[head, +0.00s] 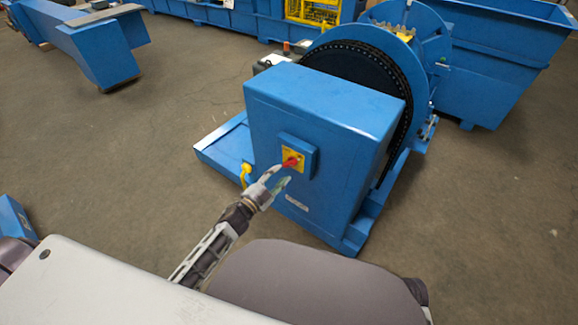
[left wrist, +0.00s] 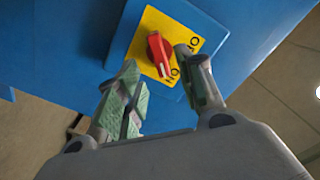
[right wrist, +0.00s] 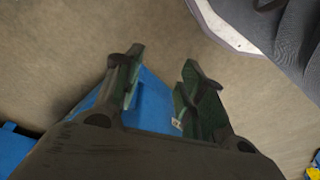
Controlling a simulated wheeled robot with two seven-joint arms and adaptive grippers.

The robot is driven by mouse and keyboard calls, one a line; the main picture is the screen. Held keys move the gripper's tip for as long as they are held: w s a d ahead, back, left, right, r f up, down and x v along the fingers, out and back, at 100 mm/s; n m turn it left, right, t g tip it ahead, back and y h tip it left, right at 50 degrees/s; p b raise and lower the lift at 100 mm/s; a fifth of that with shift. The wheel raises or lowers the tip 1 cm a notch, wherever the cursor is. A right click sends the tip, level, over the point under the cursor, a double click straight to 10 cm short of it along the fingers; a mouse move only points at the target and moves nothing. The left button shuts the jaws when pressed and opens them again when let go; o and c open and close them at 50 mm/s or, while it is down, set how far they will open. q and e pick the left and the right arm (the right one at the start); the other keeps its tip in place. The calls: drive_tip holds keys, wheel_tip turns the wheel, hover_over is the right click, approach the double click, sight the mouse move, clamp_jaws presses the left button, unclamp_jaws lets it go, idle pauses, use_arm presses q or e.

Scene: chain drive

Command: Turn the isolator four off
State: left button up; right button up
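The isolator is a red rotary handle (left wrist: 159,53) on a yellow plate (left wrist: 182,30), in a blue box on the blue cabinet. In the head view the red handle (head: 291,161) sits on the cabinet's near face. My left gripper (head: 281,177) is right in front of it. In the left wrist view my left gripper (left wrist: 165,85) is open, its fingers on either side of the handle's lower end, with no clear contact. The plate lettering is partly hidden by a finger. My right gripper (right wrist: 160,80) is open and empty, shown only in the right wrist view.
The blue cabinet (head: 320,100) stands on a blue base, with a large chain wheel (head: 365,65) behind it. A yellow part (head: 245,174) sticks up at its left side. A blue bin (head: 500,60) is at the back right. Open floor (head: 150,130) lies to the left.

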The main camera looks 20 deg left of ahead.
sight(288, 166)
use_arm(q)
drive_tip(key=shift+x, duration=1.45)
drive_tip(key=shift+b+x, duration=0.6)
drive_tip(key=shift+x, duration=1.3)
use_arm(e)
drive_tip(key=shift+w+a+r, duration=0.15)
drive_tip(key=shift+w+r, duration=0.05)
drive_tip(key=shift+r, duration=0.7)
use_arm(q)
clamp_jaws()
use_arm(e)
drive_tip(key=shift+s+f, duration=0.1)
